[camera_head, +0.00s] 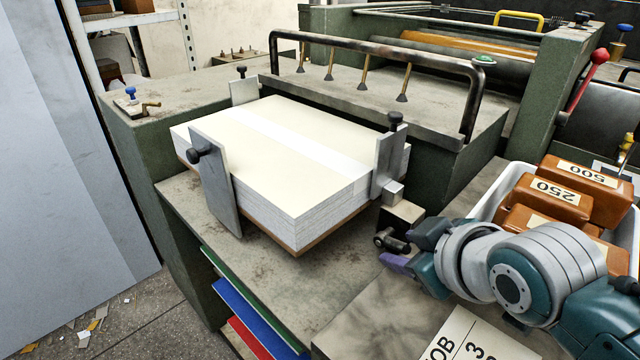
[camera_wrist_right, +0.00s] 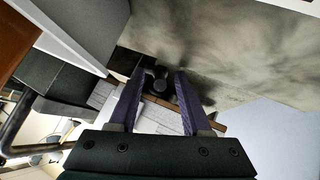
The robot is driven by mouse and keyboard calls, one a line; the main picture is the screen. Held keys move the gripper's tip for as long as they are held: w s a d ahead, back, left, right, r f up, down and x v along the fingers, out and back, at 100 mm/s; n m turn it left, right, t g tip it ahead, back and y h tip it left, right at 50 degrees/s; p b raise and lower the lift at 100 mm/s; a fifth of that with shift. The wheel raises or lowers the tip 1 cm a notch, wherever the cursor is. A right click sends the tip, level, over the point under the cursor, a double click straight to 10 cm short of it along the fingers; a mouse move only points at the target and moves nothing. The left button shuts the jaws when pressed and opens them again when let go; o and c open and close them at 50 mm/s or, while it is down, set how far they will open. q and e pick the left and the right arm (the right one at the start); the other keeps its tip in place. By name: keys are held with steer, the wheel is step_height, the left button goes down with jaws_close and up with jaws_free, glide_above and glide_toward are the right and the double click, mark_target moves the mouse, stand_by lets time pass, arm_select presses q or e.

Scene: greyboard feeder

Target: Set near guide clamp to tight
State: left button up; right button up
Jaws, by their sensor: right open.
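A dark clamp block (camera_head: 402,214) sits at the foot of the right-hand metal side guide (camera_head: 388,165), beside the paper stack (camera_head: 290,165). A black clamp handle (camera_head: 388,241) sticks out from its lower front. My right gripper (camera_head: 398,262) is at this handle, with one purple finger showing just below it and the rest hidden behind the wrist. In the right wrist view the two purple fingers are spread apart, and the black handle (camera_wrist_right: 157,82) lies in the gap between them. Whether a finger touches it I cannot tell. My left gripper is out of view.
Another guide plate with a black knob (camera_head: 210,165) stands at the stack's left side. A black bar handle (camera_head: 380,50) spans behind the stack. Bare feeder table (camera_head: 320,290) lies in front.

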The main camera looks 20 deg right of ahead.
jaws_close()
stand_by(0.4)
